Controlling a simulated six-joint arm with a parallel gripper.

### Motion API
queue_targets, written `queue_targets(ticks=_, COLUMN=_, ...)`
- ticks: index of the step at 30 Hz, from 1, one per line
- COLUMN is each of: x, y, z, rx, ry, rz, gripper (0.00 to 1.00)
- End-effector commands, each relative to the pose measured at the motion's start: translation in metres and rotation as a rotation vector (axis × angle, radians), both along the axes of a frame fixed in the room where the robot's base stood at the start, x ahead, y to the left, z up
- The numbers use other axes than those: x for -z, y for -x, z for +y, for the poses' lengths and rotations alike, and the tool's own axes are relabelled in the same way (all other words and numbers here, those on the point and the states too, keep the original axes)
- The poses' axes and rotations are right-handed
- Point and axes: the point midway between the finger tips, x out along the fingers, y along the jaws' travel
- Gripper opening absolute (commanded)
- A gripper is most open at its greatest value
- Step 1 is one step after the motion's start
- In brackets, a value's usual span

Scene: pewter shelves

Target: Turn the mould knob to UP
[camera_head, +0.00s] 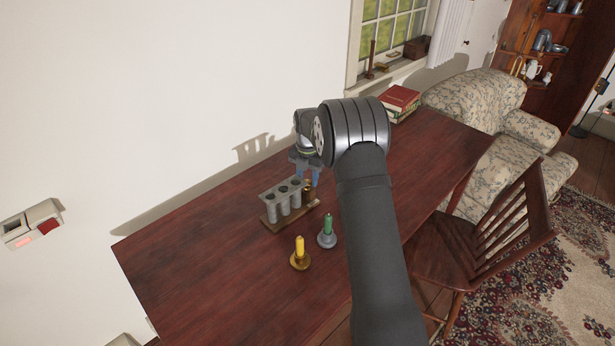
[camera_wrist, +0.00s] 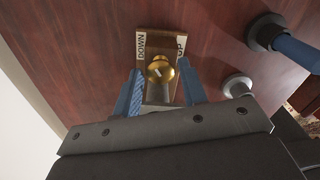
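The candle mould (camera_head: 284,202), several grey tubes on a wooden base, stands on the dark red table. Its brass knob (camera_head: 308,184) is at the right end, partly hidden by my gripper (camera_head: 305,172). In the wrist view the knob (camera_wrist: 160,72) sits on the wooden base (camera_wrist: 165,38), with a DOWN label (camera_wrist: 142,46) at left and a partly hidden UP label (camera_wrist: 180,46) at right. My gripper (camera_wrist: 160,68) is open, its blue fingers on either side of the knob with small gaps. I cannot tell which label the knob points to.
A yellow candle (camera_head: 300,246) in a brass holder and a green candle (camera_head: 327,224) in a grey holder stand in front of the mould. Books (camera_head: 400,99) lie at the table's far end. A chair (camera_head: 490,240) is at the right. The table's left part is clear.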

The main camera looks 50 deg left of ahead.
Motion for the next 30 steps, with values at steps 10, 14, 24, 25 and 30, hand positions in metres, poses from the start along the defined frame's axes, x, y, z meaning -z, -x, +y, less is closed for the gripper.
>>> queue_targets(ticks=10, x=-0.0003, y=-0.0001, z=-0.0002, rx=0.008, ry=0.0, rz=0.0, gripper=0.07)
queue_targets(ticks=14, x=-0.0002, y=-0.0001, z=-0.0002, rx=0.04, ry=0.001, rz=0.001, gripper=0.07)
queue_targets(ticks=24, x=-0.0001, y=0.0002, z=-0.0007, rx=0.261, ry=0.001, rz=0.002, gripper=0.07)
queue_targets(ticks=25, x=-0.0001, y=0.0003, z=-0.0008, rx=0.285, ry=0.002, rz=0.002, gripper=0.07)
queue_targets(ticks=30, x=0.0, y=0.0004, z=-0.0013, rx=0.42, ry=0.002, rz=0.002, gripper=0.07)
